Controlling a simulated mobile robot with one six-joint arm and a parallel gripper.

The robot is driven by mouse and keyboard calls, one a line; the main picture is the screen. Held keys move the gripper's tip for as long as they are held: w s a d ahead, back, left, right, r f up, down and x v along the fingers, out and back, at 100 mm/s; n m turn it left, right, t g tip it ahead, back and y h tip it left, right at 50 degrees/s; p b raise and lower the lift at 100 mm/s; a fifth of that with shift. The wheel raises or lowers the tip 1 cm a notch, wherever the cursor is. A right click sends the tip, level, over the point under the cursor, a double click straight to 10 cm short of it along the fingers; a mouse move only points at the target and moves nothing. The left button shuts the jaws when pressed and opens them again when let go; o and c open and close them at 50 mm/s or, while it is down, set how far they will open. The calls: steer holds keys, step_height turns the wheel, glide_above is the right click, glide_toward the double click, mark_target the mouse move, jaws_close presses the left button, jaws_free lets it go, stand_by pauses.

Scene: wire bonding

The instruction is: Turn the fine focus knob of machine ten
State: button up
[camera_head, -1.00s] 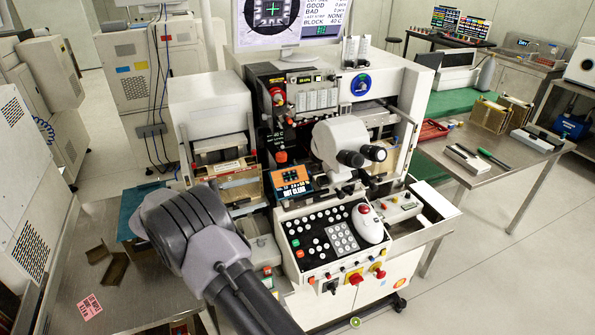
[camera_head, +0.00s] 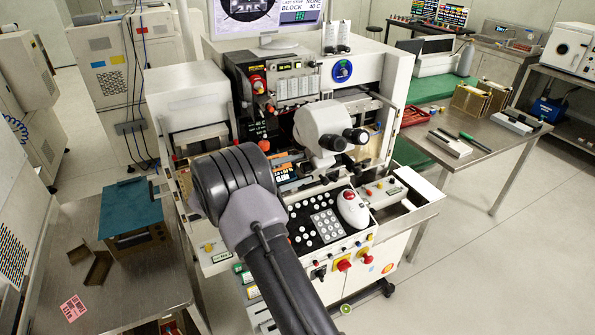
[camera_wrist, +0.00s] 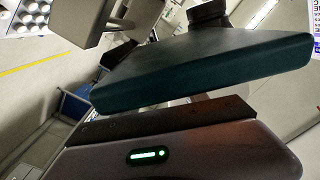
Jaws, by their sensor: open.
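A wire bonder (camera_head: 372,90), with no readable machine number, stands in the middle of the head view. Its white microscope (camera_head: 318,122) has two black eyepieces (camera_head: 356,136). I cannot single out the fine focus knob; small dark parts below the microscope are partly hidden. My arm crosses in front of the machine's left half, and its rounded wrist joint hides the gripper there. In the wrist view my gripper (camera_wrist: 180,105) shows close up, with a dark teal-edged slab above a body with a green light. It is open, and I see nothing held.
The keypad console (camera_head: 325,222) with a red-topped trackball (camera_head: 350,206) juts out in front. A steel table (camera_head: 110,285) with a teal-topped box (camera_head: 130,210) stands at left. Another table (camera_head: 490,160) stands at right. The floor at right is clear.

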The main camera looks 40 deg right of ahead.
steer(key=shift+c, duration=0.2)
jaws_close()
steer(key=shift+r+n+p, duration=0.25)
steer(key=shift+n+p, duration=0.75)
steer(key=shift+p, duration=0.05)
steer(key=shift+f+n, duration=0.2)
steer(key=shift+n, duration=0.5)
steer(key=shift+o, duration=0.2)
jaws_free()
steer(key=p+v, duration=0.1)
steer(key=v, duration=1.6)
steer(key=shift+a, duration=0.25)
steer(key=shift+f, duration=0.1)
